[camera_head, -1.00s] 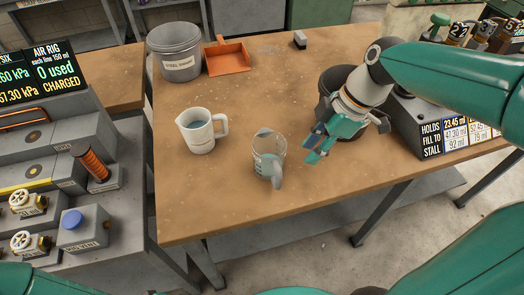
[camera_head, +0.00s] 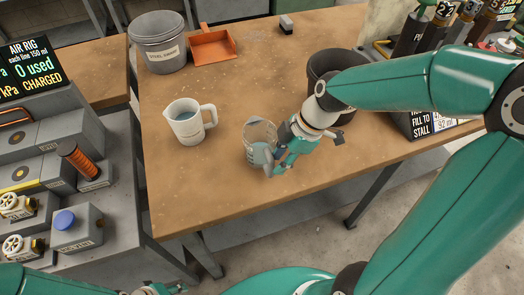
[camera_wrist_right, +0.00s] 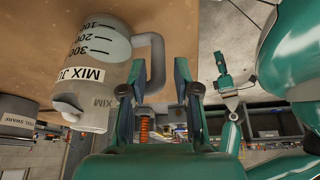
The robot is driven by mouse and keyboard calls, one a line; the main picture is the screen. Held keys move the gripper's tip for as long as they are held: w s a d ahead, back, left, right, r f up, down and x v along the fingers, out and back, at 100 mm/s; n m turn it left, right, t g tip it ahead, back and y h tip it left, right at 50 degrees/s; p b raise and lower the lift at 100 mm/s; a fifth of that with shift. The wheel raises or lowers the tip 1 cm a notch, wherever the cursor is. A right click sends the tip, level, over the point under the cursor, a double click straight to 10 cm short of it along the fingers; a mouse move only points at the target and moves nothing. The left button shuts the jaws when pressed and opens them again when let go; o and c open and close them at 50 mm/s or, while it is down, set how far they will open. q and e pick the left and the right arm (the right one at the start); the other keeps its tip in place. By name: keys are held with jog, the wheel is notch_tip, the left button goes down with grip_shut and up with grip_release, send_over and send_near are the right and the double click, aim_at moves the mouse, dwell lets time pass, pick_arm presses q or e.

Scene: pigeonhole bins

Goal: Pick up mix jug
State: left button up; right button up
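The mix jug (camera_head: 260,134) is a clear, greyish jug standing on the wooden table (camera_head: 215,195). In the right wrist view the mix jug (camera_wrist_right: 95,50) shows its "MIX J…" label, measuring marks and handle. My right gripper (camera_head: 274,163) is at the jug's handle side and hides part of it. In the wrist view the right gripper's fingers (camera_wrist_right: 158,75) are spread apart, with the handle (camera_wrist_right: 156,55) between their tips; no grip on it shows. My left gripper (camera_head: 155,289) is only partly visible at the bottom edge, away from the jug.
A white jug (camera_head: 188,126) with liquid stands left of the mix jug. A dark bucket (camera_head: 325,70) stands behind my right gripper. A grey swarf bin (camera_head: 157,45) and orange dustpan (camera_head: 213,46) are at the back left. The front of the table is clear.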

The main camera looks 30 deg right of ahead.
aim_at(273, 168)
jog(key=x, duration=0.4)
jog(key=shift+w+f+p, duration=0.2)
jog(key=shift+f+p, duration=0.05)
jog(key=shift+p, duration=0.1)
grip_shut()
